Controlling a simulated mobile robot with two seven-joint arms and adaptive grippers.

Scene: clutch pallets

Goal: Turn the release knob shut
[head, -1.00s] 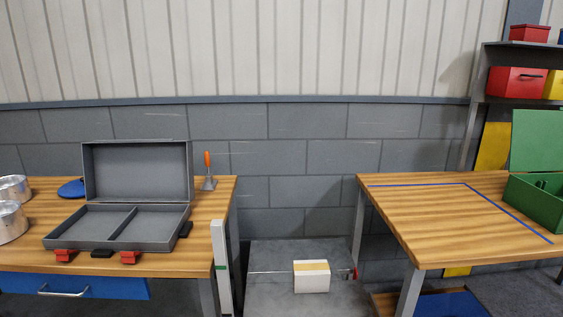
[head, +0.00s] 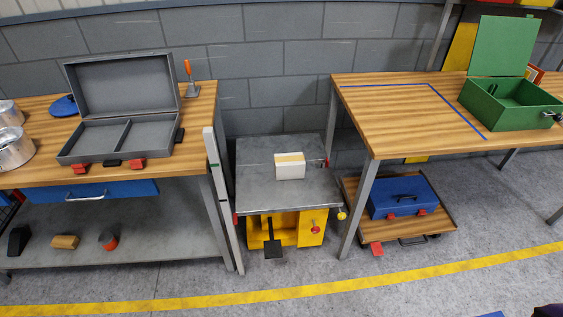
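A low lift table (head: 255,184) with a grey metal top and a yellow base stands between the two workbenches. A red knob (head: 315,229) sits on the right of its yellow front. I cannot tell which one is the release knob, or how far either is turned. A black pedal (head: 273,250) juts out low at the front. A white box with a tan band (head: 290,170) rests on the top. Neither of my grippers can be made out in the head view.
The left workbench (head: 190,172) holds an open grey case (head: 90,148). The right workbench (head: 390,120) holds an open green box (head: 520,112). Under it, a blue case (head: 400,205) sits on a low wooden platform (head: 440,221). The floor in front is clear, with a yellow line (head: 290,294).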

